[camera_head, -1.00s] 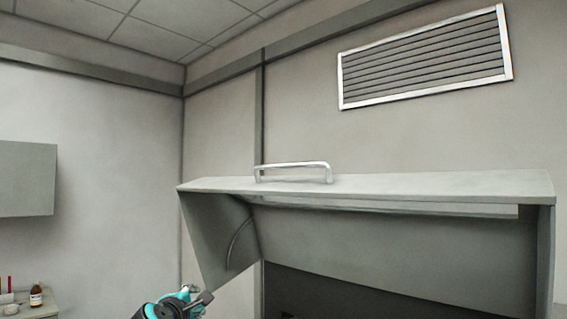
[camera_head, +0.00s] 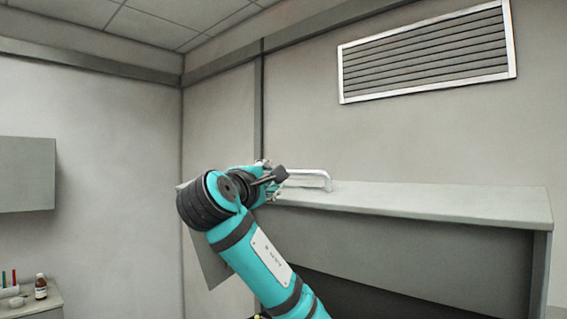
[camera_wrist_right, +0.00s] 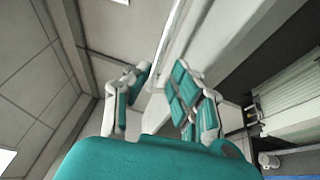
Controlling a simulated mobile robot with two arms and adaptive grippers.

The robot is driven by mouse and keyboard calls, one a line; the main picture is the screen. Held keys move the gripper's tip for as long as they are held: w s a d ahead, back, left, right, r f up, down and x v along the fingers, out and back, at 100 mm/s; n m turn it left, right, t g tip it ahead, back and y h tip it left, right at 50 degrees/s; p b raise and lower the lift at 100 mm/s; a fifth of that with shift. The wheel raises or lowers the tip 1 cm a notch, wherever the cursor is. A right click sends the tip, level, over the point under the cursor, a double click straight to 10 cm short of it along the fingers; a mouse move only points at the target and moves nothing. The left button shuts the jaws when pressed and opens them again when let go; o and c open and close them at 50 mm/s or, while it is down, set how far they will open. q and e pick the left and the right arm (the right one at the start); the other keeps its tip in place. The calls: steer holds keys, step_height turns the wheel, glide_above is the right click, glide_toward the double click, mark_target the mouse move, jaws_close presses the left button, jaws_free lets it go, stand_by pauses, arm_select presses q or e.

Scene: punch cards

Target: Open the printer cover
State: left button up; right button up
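The printer cover (camera_head: 430,203) is a pale grey panel across the right half of the head view. A silver bar handle (camera_head: 318,176) stands on its top edge near the left end. A dark space shows low under the cover. My right arm rises from the bottom centre, and its gripper (camera_head: 276,181) is at the left end of the handle, partly hiding it. In the right wrist view the teal-padded fingers of the gripper (camera_wrist_right: 163,82) are spread apart. A pale bar runs beyond the fingertips; I cannot tell whether they touch it. My left gripper is not in view.
A wall vent (camera_head: 430,52) is high on the back wall. A grey wall cabinet (camera_head: 26,174) hangs at the left. A brown bottle (camera_head: 41,288) and small items stand on a counter at the lower left. The space above the cover is free.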

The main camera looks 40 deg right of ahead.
mark_target(282, 192)
steer(key=p+x, duration=0.3)
steer(key=x, duration=0.5)
steer(key=shift+a+r, duration=0.1)
steer(key=shift+w+d+p, duration=0.25)
steer(key=shift+d+p, duration=0.15)
steer(key=shift+d, duration=0.15)
steer(key=shift+a, duration=0.1)
jaws_close()
